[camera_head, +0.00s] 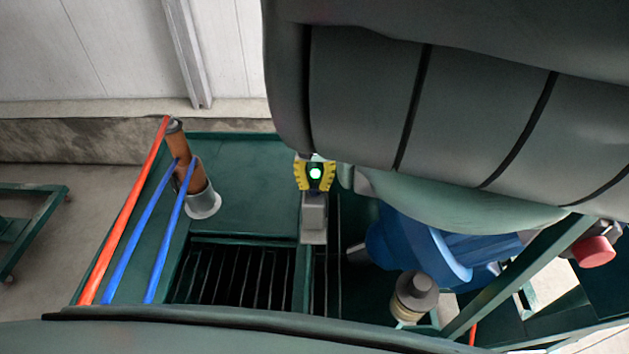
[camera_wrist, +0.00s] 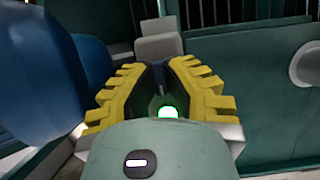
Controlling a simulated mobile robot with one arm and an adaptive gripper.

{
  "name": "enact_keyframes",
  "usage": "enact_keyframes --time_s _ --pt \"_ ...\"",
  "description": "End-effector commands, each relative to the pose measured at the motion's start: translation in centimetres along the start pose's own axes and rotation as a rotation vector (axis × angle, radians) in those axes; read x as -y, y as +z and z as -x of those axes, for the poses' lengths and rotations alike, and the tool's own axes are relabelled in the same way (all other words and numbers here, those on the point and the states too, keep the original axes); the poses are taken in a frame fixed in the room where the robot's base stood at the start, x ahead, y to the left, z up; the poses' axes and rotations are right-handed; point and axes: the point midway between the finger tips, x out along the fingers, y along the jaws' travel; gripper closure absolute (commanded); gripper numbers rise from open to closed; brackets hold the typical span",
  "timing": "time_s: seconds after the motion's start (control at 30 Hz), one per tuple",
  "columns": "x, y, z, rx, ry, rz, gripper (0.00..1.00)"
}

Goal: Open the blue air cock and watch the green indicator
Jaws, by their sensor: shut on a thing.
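My gripper (camera_head: 315,174) has yellow toothed fingers and stands over a grey block (camera_head: 314,218) on the green machine (camera_head: 240,165). In the wrist view my gripper (camera_wrist: 163,78) is closed around a small dark piece at the place of the blue air cock. The fingers hide most of it, so its colour and turn angle cannot be read. A bright green light (camera_wrist: 168,112) shows between the fingers, and it also shows lit in the head view (camera_head: 316,173). I cannot tell whether it is the machine's indicator or part of my gripper.
A large blue motor-like body (camera_head: 420,245) is close on the right, with a grey-capped post (camera_head: 415,292) before it. A red button (camera_head: 593,251) is at far right. Red and blue hoses (camera_head: 125,210) run on the left beside a brown cylinder (camera_head: 187,165). A dark grating (camera_head: 235,275) lies in front.

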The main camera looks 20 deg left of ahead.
Motion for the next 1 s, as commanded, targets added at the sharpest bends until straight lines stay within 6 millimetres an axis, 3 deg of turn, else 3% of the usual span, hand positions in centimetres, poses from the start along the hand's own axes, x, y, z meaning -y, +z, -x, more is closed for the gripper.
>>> enact_keyframes --time_s 0.17,0.2,0.43,0.77,1.0 --pt "0.0 -0.1 -0.1 -0.004 0.0 -0.001 1.0" --pt "0.0 -0.1 -0.1 -0.004 0.0 -0.001 0.83" --pt "0.0 -0.1 0.0 -0.002 0.0 0.0 0.6" --pt "0.0 -0.1 0.4 -0.002 0.0 0.001 0.59" --pt "-0.1 -0.2 4.3 -0.008 0.001 0.0 0.59"
